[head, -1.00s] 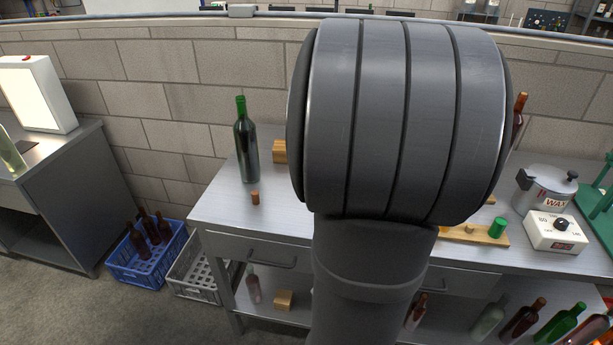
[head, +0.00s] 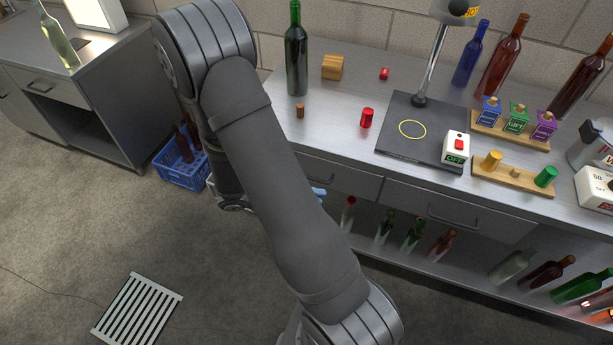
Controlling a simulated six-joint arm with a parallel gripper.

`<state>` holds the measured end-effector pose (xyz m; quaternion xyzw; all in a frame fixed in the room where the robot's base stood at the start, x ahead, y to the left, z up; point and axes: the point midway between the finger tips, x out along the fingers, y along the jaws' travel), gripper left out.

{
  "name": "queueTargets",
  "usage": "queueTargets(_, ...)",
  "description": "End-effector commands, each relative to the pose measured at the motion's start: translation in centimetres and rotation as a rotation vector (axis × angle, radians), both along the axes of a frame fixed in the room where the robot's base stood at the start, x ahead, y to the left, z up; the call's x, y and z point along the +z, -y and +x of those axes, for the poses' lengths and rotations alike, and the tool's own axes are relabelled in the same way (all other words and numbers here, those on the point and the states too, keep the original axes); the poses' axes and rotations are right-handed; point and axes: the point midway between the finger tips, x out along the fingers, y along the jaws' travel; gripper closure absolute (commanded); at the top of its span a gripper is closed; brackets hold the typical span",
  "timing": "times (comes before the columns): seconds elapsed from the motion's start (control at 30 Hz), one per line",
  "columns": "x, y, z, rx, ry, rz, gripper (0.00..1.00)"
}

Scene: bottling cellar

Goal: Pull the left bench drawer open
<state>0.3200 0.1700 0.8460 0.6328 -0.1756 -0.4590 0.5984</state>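The left bench drawer (head: 352,181) shows in part to the right of my arm. Its front looks flush with the bench, and my arm hides its left part. Part of its dark bar handle (head: 325,180) shows close to the arm's edge. My gripper (head: 318,191) is almost wholly hidden behind my arm. Only a small light-blue tip shows, at or just below the handle. I cannot tell whether it touches the handle or whether the gripper is open or shut.
On the bench top (head: 340,113) stand a green bottle (head: 296,55), a cork (head: 300,110) and a red capsule (head: 367,118). The right drawer (head: 455,215) looks shut. Several bottles stand on the shelf below. A blue crate (head: 180,168) and a floor grate (head: 137,308) lie to the left.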

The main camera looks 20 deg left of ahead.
Motion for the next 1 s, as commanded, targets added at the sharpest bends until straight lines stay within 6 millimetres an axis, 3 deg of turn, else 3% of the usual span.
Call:
queueTargets(0.03, -0.8, -1.9, -0.4, 0.082, 0.022, -0.024, 0.81)
queueTargets(0.2, -2.8, -7.7, -2.0, 0.328, 0.108, -0.064, 0.81)
queueTargets(0.4, -4.4, -11.9, -4.0, 0.515, 0.174, -0.074, 0.81)
queueTargets(0.67, -5.0, -12.6, -3.8, 0.561, 0.191, -0.073, 0.81)
queueTargets(1.0, -5.9, -10.5, 0.8, 0.555, 0.190, -0.074, 0.81)
